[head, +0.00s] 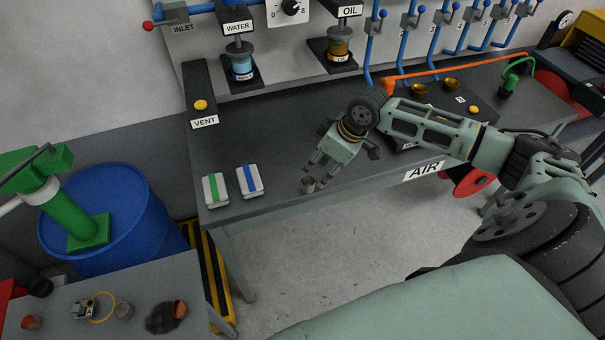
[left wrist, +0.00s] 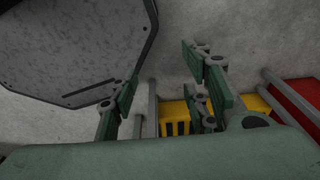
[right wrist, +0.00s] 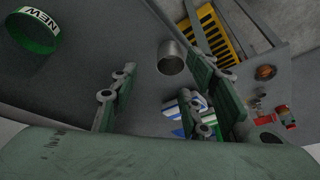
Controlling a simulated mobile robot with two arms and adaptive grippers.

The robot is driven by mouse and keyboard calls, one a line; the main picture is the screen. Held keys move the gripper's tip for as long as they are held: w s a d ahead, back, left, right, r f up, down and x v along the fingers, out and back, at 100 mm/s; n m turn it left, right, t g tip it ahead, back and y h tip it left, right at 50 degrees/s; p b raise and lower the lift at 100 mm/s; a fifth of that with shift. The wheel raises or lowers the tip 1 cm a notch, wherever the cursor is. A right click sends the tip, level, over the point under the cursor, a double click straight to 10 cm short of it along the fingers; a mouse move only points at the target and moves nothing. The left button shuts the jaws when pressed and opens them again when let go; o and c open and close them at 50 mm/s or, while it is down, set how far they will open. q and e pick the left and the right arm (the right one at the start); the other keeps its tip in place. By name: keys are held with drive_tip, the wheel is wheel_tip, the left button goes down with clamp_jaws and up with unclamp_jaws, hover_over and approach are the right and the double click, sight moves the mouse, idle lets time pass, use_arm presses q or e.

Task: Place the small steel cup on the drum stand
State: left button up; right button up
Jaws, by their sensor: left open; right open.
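The small steel cup (head: 307,185) stands on the dark workbench near its front edge. It also shows in the right wrist view (right wrist: 171,57), ahead of the fingers and close to the right-hand one. My right gripper (head: 316,172) is open and empty, reaching down just above and beside the cup. A blue drum (head: 118,225) with a green pump (head: 85,228) on it stands at the left. A low grey table (head: 185,270) is in front of it; I cannot tell for certain which is the drum stand. My left gripper (left wrist: 160,65) is open and empty, outside the head view.
Boxes with a green stripe (head: 215,190) and a blue stripe (head: 250,181) lie left of the cup. A black-and-yellow striped step (head: 208,275) lies between bench and drum.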

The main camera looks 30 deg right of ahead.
sight(311, 180)
drive_tip(key=shift+a+f+p, duration=0.35)
drive_tip(key=shift+f, duration=0.25)
drive_tip(key=shift+a+f+p, duration=0.3)
drive_tip(key=shift+a+f, duration=0.05)
drive_tip(key=shift+f, duration=0.25)
drive_tip(key=x, duration=0.2)
drive_tip(key=shift+w+a+f, duration=0.1)
drive_tip(key=shift+f, duration=0.15)
drive_tip(key=shift+w+f, duration=0.2)
drive_tip(key=shift+f, duration=0.15)
drive_tip(key=c, duration=0.4)
use_arm(q)
drive_tip(key=shift+s+r, duration=0.5)
drive_tip(key=shift+s, duration=0.2)
drive_tip(key=shift+s+r, duration=0.45)
drive_tip(key=shift+s, duration=0.2)
use_arm(e)
drive_tip(key=c, duration=0.6)
